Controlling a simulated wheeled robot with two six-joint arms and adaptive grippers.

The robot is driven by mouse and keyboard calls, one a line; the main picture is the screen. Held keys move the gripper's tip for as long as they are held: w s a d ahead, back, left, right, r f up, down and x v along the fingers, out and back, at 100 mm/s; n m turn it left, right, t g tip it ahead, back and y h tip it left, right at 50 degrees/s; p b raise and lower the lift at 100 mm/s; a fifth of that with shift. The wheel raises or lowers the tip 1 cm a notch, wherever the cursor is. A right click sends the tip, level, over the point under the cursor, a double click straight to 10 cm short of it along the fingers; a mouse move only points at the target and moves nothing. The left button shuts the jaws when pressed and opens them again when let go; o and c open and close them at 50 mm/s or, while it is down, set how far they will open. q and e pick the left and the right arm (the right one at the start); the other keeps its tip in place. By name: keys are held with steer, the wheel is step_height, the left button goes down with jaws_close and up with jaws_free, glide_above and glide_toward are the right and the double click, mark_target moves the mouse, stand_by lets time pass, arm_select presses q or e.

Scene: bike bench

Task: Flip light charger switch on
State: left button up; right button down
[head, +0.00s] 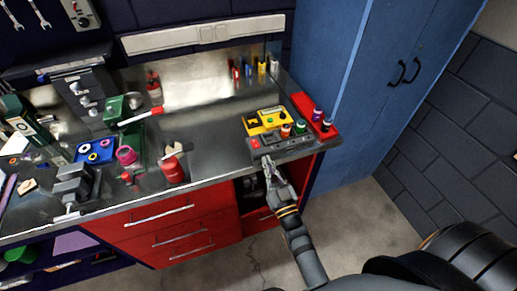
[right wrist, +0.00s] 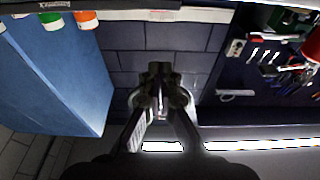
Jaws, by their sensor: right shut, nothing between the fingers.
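A grey charger-like unit (head: 290,145) lies at the front right edge of the workbench, with a red spot that looks like a switch (head: 255,143) at its left end. Whether that switch is on or off is too small to tell. My right gripper (head: 267,160) is shut and empty, with its tips just in front of and below the unit's front edge, near the red spot. Contact cannot be told. In the right wrist view the closed fingers (right wrist: 159,70) point ahead, with nothing between them. My left gripper is not in view.
A yellow case (head: 266,118) lies behind the unit. Several small bottles stand around a red tray (head: 308,106) at right. A blue cabinet (head: 350,90) rises at right. Floor in front is clear.

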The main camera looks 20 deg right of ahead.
step_height(320, 180, up, 2)
steer(key=p, duration=0.2)
glide_above(259, 153)
steer(key=shift+w, duration=0.1)
steer(key=shift+w+f, duration=0.2)
steer(key=shift+f, duration=1)
steer(key=shift+s+f, duration=0.2)
steer(key=shift+f, duration=0.65)
